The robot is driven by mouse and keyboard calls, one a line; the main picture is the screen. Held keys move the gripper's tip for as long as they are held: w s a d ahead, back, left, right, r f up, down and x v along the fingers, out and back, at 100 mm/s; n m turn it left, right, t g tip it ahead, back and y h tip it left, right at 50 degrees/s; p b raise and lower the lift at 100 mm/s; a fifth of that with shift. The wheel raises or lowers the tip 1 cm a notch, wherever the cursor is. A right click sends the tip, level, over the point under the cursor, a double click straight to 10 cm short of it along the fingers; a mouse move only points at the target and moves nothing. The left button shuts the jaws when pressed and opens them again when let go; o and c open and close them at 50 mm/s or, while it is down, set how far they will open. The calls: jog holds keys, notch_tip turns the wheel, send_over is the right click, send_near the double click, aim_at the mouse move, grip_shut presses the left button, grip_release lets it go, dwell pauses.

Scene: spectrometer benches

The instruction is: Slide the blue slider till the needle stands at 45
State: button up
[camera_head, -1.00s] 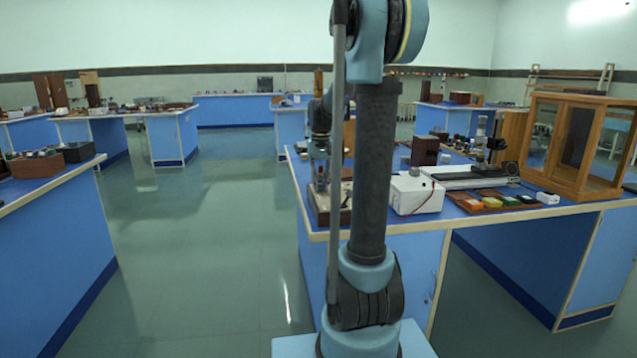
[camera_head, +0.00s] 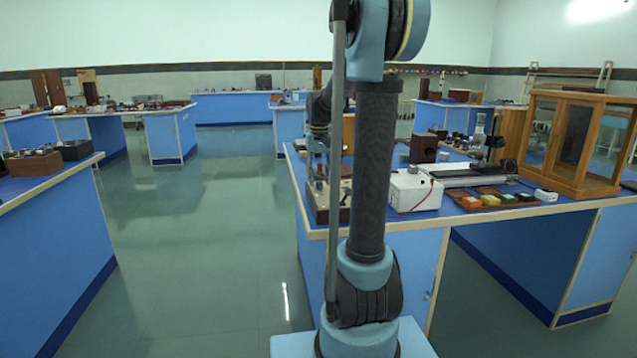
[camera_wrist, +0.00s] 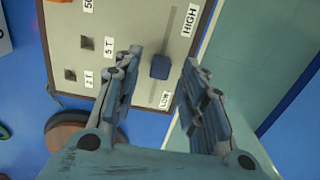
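The blue slider (camera_wrist: 160,66) is a small blue knob on a slot in a pale panel (camera_wrist: 130,20), seen in the wrist view. The slot runs between the labels HIGH and LOW, and the knob stands nearer LOW. My gripper (camera_wrist: 163,72) is open, its two fingers on either side of the knob in the picture. No contact with the knob can be made out. In the head view a wooden-sided box (camera_head: 320,205) stands at the bench's near left corner, partly behind my arm. No needle or dial shows in the wrist view, so its reading is hidden.
A white box (camera_head: 415,192) with a red lead stands right of my arm on the blue bench. A tray of coloured blocks (camera_head: 500,200) and a wooden cabinet (camera_head: 573,145) are farther right. A round brown object (camera_wrist: 75,135) lies beside the panel. The aisle floor (camera_head: 205,250) is clear.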

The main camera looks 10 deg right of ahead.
aim_at(319, 182)
notch_tip(319, 182, up, 10)
jog(key=shift+r, duration=0.2)
dwell(0.4)
jog(key=s+f+t, duration=0.1)
jog(key=s+f, duration=1.1)
jog(key=s, duration=0.3)
jog(key=s+f+t, duration=0.1)
jog(key=s+f, duration=1.1)
jog(key=s, duration=0.4)
jog(key=shift+s, duration=0.3)
jog(key=shift+w+f, duration=0.1)
jog(key=shift+w+f, duration=0.15)
jog(key=shift+w, duration=0.15)
